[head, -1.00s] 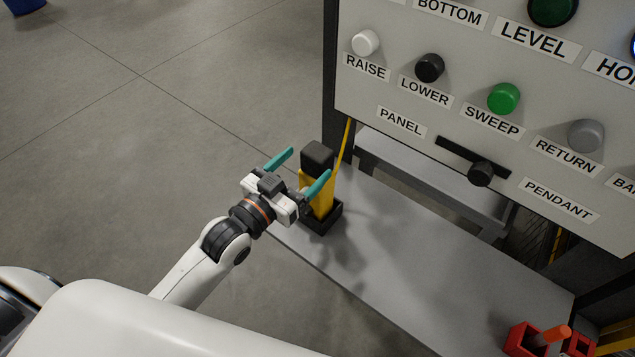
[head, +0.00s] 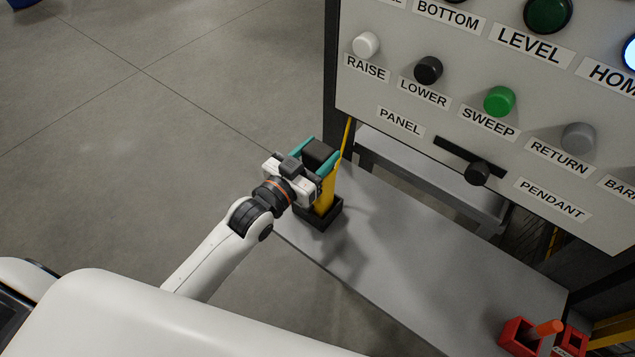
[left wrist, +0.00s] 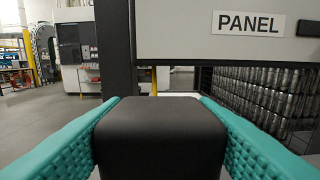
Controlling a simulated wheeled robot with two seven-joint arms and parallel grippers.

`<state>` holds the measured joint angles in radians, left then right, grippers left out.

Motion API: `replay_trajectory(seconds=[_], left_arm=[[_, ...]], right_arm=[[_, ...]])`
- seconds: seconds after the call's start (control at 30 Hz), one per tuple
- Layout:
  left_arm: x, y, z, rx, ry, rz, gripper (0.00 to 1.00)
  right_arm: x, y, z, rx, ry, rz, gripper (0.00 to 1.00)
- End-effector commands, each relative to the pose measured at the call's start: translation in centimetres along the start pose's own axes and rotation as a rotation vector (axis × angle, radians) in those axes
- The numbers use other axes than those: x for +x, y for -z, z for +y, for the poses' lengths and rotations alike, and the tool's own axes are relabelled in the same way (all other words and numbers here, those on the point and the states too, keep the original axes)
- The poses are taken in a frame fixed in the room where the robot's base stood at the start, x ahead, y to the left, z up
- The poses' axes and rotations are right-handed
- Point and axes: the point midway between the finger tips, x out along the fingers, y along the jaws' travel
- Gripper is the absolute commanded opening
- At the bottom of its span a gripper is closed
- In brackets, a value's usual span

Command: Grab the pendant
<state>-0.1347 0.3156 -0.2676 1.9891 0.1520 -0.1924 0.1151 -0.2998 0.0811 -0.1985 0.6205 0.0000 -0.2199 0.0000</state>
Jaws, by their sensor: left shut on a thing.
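The pendant (head: 325,193) is a yellow handheld unit with a black top. It stands upright in a black holder (head: 330,220) on the grey shelf's left end. My left gripper (head: 320,152) is shut on the pendant's black upper part, with a teal finger on each side. In the left wrist view the black top (left wrist: 160,125) fills the space between the two teal fingers. The gripper hides part of the pendant's yellow body. My right gripper is not in view.
A grey control panel (head: 400,95) with labelled buttons and a PANEL/PENDANT selector (head: 478,173) stands behind and right. A yellow cable (head: 347,135) runs up beside the pendant. The grey shelf (head: 420,265) is mostly bare; red holders (head: 520,336) sit at its right end.

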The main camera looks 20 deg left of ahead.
Motion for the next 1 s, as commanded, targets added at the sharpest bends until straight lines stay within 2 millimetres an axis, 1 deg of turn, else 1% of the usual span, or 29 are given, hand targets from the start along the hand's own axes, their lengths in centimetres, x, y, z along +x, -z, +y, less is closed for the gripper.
replay_trajectory(seconds=[0.03, 0.1, 0.37, 0.47, 0.57, 0.7, 0.8, 0.9, 1.0], left_arm=[[0.0, 0.0, 0.0, 0.001, 0.000, 0.000, 0.11], [0.0, 0.0, 0.0, 0.001, 0.000, 0.000, 0.00], [0.0, -0.3, 0.0, 0.001, 0.000, -0.005, 0.00], [0.1, -1.1, 0.0, 0.002, 0.000, -0.008, 0.00], [0.0, -2.8, 0.0, 0.003, 0.000, -0.011, 0.00], [0.0, -5.7, 0.0, 0.002, 0.001, -0.012, 0.00], [0.0, -7.5, 0.0, 0.002, 0.001, -0.010, 0.00], [0.0, -8.9, 0.0, 0.002, 0.001, -0.008, 0.00], [0.0, -9.8, 0.0, 0.001, 0.000, -0.007, 0.00]], right_arm=[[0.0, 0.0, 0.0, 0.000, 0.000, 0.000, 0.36], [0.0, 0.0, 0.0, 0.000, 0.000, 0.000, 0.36], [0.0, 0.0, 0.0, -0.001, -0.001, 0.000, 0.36], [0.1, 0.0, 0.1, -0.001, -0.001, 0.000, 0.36], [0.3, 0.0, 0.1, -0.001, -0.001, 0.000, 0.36], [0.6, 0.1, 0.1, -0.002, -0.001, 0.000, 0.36], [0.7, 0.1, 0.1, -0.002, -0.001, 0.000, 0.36], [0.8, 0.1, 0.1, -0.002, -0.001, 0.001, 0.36], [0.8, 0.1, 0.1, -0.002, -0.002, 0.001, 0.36]])
